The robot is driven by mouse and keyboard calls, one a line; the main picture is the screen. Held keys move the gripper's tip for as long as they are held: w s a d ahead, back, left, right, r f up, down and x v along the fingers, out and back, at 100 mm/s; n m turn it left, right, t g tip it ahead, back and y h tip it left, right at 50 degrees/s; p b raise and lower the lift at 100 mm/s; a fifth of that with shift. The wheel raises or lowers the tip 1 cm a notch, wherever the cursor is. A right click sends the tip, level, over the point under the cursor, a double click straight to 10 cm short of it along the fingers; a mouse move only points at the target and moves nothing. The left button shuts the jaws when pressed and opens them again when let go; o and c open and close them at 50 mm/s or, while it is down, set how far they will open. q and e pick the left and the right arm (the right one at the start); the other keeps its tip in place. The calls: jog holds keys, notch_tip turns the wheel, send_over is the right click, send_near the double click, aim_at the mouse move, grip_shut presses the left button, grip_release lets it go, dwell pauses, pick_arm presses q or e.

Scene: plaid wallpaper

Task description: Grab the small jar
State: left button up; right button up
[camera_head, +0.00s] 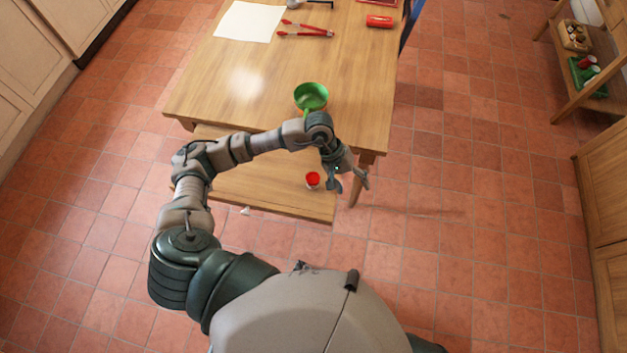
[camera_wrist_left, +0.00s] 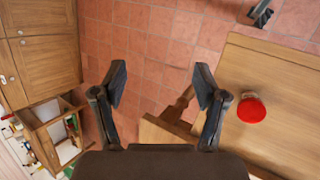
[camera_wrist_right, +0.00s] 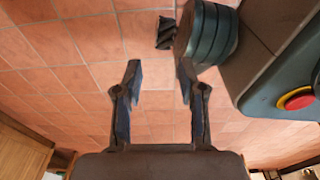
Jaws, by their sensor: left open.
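A small jar with a red top (camera_head: 313,179) stands on the wooden bench in front of the table, near its right end. It also shows in the left wrist view, right of the fingers, as a round red lid (camera_wrist_left: 251,108). My left gripper (camera_head: 350,184) is open and empty, just right of the jar and apart from it. In the left wrist view the fingers (camera_wrist_left: 160,75) are spread over floor, with the jar outside them. My right gripper (camera_wrist_right: 160,68) is open and empty over the tiled floor; it does not show in the head view.
The bench (camera_head: 260,190) sits low against the wooden table (camera_head: 215,85). A green bowl (camera_head: 311,96) stands near the table's front edge, close to my left arm. Red tongs (camera_head: 305,34), white paper (camera_head: 248,21) and a red object (camera_head: 380,21) lie farther back.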

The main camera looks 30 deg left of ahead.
aim_at(312, 178)
pick_arm(q)
jog(key=w+a+m+t+y, duration=0.1)
jog(key=w+a+y, duration=0.15)
jog(key=a, duration=0.45)
jog(key=w+a+m+y, duration=0.1)
jog(key=a+m+y, duration=0.1)
jog(key=a+y, duration=0.35)
jog(key=shift+h, duration=0.8)
jog(key=f, duration=1.1)
jog(key=shift+w+a+f, duration=0.1)
jog(key=shift+a, duration=0.25)
jog(key=shift+f, duration=0.6)
jog(key=f, duration=0.3)
jog(key=f+p, duration=0.1)
jog(key=shift+a+f, duration=0.25)
jog(key=shift+f, duration=0.3)
jog(key=c, duration=1.2)
pick_arm(e)
jog(key=shift+s+d+f, duration=0.1)
jog(key=shift+s+f, duration=0.1)
jog(key=shift+s, duration=0.4)
jog(key=shift+s+d+f, duration=0.1)
jog(key=shift+s+f, duration=0.05)
jog(key=shift+s, duration=0.4)
pick_arm(q)
jog(key=shift+r, duration=0.1)
jog(key=shift+c, duration=0.2)
